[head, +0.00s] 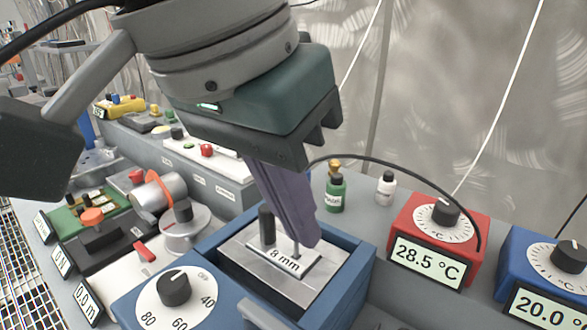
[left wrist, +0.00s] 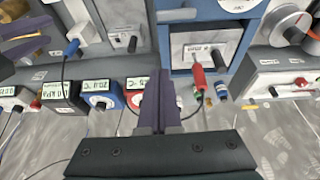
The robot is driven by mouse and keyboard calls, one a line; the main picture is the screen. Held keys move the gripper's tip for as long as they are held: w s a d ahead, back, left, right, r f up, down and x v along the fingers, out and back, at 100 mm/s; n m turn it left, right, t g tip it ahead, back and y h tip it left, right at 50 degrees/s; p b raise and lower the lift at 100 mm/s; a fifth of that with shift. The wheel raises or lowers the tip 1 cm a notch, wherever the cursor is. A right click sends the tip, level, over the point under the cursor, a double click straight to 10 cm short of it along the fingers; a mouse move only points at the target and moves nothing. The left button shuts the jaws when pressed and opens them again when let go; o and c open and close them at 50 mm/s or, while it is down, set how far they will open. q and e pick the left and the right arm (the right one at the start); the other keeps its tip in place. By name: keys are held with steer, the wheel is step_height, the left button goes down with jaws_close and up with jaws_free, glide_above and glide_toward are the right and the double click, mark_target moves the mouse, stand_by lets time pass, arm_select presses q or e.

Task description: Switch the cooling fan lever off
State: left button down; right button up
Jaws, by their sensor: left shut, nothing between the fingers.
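I cannot pick out with certainty which control is the cooling fan lever. A white panel with a small black lever-like handle (left wrist: 132,44) stands at the upper middle of the left wrist view. My left gripper (head: 306,246) has its purple fingers together and empty. In the head view they point down over the metal block marked 8 mm (head: 290,262), in front of part of it; contact cannot be told. The fingers also show in the left wrist view (left wrist: 160,78), apart from the lever-like handle. Purple finger-like parts (left wrist: 24,46) at the left wrist view's left edge look like my right gripper.
A blue box (head: 345,290) with an OFF-to-80 dial (head: 175,290) surrounds the metal block. A red 28.5 °C dial box (head: 440,235) and a blue 20.0 °C box (head: 545,270) stand to the right. A black cable arches behind the fingers.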

mark_target(265, 329)
arm_select(q)
steer(key=shift+w+a+f+y+b, duration=0.45)
steer(key=shift+w+f+b, duration=0.25)
steer(key=shift+f, duration=0.2)
arm_select(e)
step_height(265, 329, down, 3)
steer(key=shift+a+r, duration=0.1)
steer(key=shift+r, duration=0.05)
arm_select(q)
step_height(265, 329, down, 9)
steer(key=shift+w+d+f, duration=0.1)
steer(key=shift+f, duration=0.05)
steer(key=shift+s+a, duration=0.3)
steer(key=shift+s, duration=0.15)
arm_select(e)
steer(key=shift+r, duration=0.15)
arm_select(q)
steer(key=shift+p, duration=0.35)
arm_select(e)
steer(key=shift+r, duration=0.15)
